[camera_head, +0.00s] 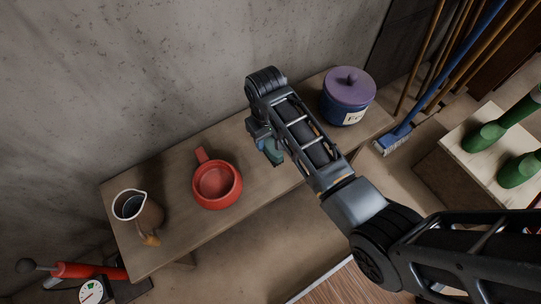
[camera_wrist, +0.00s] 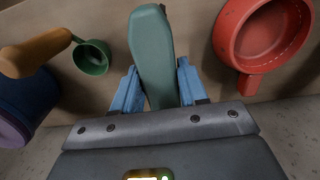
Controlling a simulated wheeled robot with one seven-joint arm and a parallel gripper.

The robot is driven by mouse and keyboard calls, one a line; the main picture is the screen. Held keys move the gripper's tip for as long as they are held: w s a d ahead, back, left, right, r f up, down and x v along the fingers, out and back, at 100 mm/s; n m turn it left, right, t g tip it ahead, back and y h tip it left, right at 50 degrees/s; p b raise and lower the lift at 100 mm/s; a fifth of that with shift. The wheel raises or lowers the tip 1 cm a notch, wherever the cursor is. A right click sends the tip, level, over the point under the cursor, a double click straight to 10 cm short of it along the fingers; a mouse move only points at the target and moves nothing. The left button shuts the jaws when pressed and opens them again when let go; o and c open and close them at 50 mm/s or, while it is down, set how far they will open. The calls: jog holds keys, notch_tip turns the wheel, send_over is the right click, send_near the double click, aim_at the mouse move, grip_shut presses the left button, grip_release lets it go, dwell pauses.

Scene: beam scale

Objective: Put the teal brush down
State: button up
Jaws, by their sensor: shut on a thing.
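My gripper (camera_wrist: 157,82) is shut on the teal brush (camera_wrist: 152,50), with one blue finger on each side of it. In the wrist view the brush points up the picture, away from the palm. In the head view my gripper (camera_head: 262,135) is over the wooden bench (camera_head: 178,190), and a bit of the teal brush (camera_head: 271,153) shows below it. My arm hides part of it there. I cannot tell whether the brush touches the bench.
A red pot (camera_head: 216,184) stands left of my gripper. A jug (camera_head: 138,209) is at the bench's left end, a purple-lidded jar (camera_head: 347,96) at its right. The wrist view shows a green cup (camera_wrist: 91,58) left of the brush. Bare wood lies between pot and gripper.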

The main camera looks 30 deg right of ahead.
aim_at(271, 144)
jog(key=shift+s+r+p, duration=0.8)
jog(key=shift+s+p, duration=0.1)
jog(key=shift+s, duration=0.05)
notch_tip(271, 144, down, 10)
jog(key=shift+f+b, duration=0.1)
jog(key=shift+b, duration=0.95)
jog(key=o, duration=1.2)
jog(key=shift+s, duration=0.1)
notch_tip(271, 144, up, 12)
jog(key=shift+r+p, duration=0.1)
jog(key=shift+p, duration=1.1)
